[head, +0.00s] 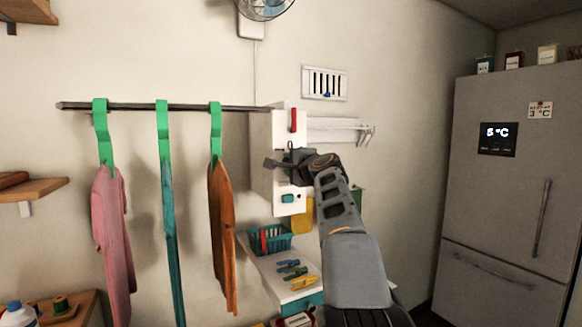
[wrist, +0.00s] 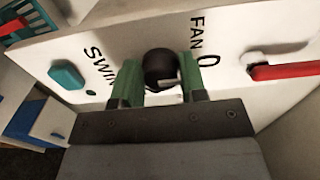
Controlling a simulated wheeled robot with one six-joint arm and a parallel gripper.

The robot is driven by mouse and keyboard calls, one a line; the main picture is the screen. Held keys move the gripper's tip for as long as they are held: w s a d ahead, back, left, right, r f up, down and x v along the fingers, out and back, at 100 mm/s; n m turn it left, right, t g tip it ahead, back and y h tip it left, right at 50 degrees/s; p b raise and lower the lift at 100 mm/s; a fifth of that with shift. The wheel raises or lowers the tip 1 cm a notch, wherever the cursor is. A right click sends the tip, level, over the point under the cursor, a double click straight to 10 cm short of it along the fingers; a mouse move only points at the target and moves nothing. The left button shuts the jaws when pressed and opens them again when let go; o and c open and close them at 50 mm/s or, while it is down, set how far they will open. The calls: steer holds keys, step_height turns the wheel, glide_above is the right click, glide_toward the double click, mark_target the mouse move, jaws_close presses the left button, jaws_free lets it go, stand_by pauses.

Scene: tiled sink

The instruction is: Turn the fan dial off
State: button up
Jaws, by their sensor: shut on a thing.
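The fan dial (wrist: 160,66) is a round black knob on a white control panel (wrist: 120,45), beside the letters FAN and a 0. My gripper (wrist: 161,82) has its two green fingers on either side of the dial and is shut on it. A pale mark shows at the dial's lower edge, partly between the fingers; I cannot tell its exact setting. In the head view my gripper (head: 291,164) is at the front of the white panel box (head: 262,165) and hides the dial. The wall fan (head: 264,7) is cut off at the top.
A red lever (wrist: 285,71) lies right of the dial, and a teal button (wrist: 67,74) by SWING lies left. Clothes on green hangers (head: 163,135) hang from a rail left of the panel. Below are a teal basket (head: 265,240) and clothespins (head: 293,268). A fridge (head: 515,190) stands right.

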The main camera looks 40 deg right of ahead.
stand_by(0.3)
steer(key=o, duration=0.9)
steer(key=s+a+b, duration=0.2)
steer(key=s+b, duration=0.2)
steer(key=s, duration=0.9)
steer(key=shift+s, duration=0.35)
